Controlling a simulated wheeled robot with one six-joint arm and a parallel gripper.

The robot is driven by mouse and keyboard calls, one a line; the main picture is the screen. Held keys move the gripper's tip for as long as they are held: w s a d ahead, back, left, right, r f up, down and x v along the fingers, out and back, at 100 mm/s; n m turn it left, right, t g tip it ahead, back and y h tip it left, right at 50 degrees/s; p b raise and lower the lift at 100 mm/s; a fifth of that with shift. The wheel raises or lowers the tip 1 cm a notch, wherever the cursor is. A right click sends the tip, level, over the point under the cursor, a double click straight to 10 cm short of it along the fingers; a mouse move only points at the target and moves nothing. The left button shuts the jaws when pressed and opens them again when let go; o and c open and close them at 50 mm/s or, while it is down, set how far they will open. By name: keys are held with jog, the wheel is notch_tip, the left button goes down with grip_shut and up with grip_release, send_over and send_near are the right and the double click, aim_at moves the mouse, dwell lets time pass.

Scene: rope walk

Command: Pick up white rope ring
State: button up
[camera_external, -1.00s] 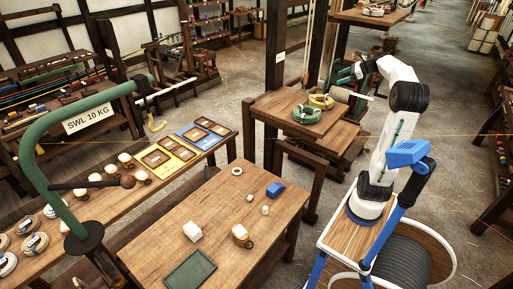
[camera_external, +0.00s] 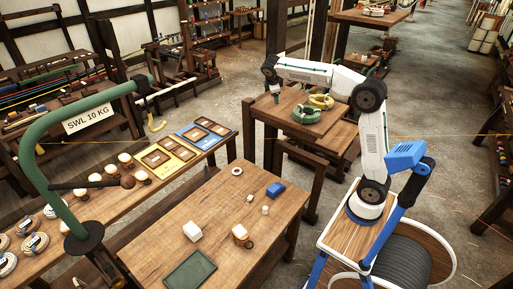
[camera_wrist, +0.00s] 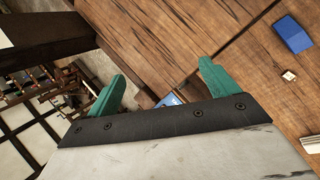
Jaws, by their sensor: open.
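The white rope ring (camera_external: 237,171) lies flat near the far edge of the front wooden table (camera_external: 215,215). I cannot make it out in the wrist view. My gripper (camera_external: 275,97) is up and to the right of the ring in the outside view, beside the raised wooden stand, apart from the ring. In the wrist view its two green fingers (camera_wrist: 162,72) are spread with nothing between them.
A blue block (camera_external: 275,189) and small white pieces (camera_external: 265,210) lie right of the ring. The stand (camera_external: 270,105) holds green (camera_external: 306,114) and yellow (camera_external: 321,101) coils. A green tray (camera_external: 190,270) lies at the table's near end. Bare wood surrounds the ring.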

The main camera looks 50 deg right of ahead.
jog(key=w+a+r+n+t+h, duration=0.2)
jog(key=w+a+r+n+t, duration=0.15)
jog(key=a+n, duration=0.75)
jog(key=w+a+r+n+t+h, duration=0.2)
jog(key=a+r+n+t, duration=0.4)
jog(key=a, duration=1)
jog(key=n+g, duration=0.1)
jog(key=g, duration=0.2)
send_near(237, 169)
jog(key=v, duration=0.2)
jog(key=shift+a+r+t, duration=0.2)
jog(key=shift+r+t, duration=0.05)
jog(key=shift+r, duration=0.15)
jog(key=shift+w+d+f, duration=0.8)
jog(key=shift+d+f, duration=0.05)
jog(key=shift+f, duration=0.15)
jog(key=x, duration=0.5)
jog(key=shift+s+d+f, duration=0.1)
jog(key=shift+d+f, duration=0.05)
jog(key=shift+d, duration=0.05)
jog(key=c, duration=1)
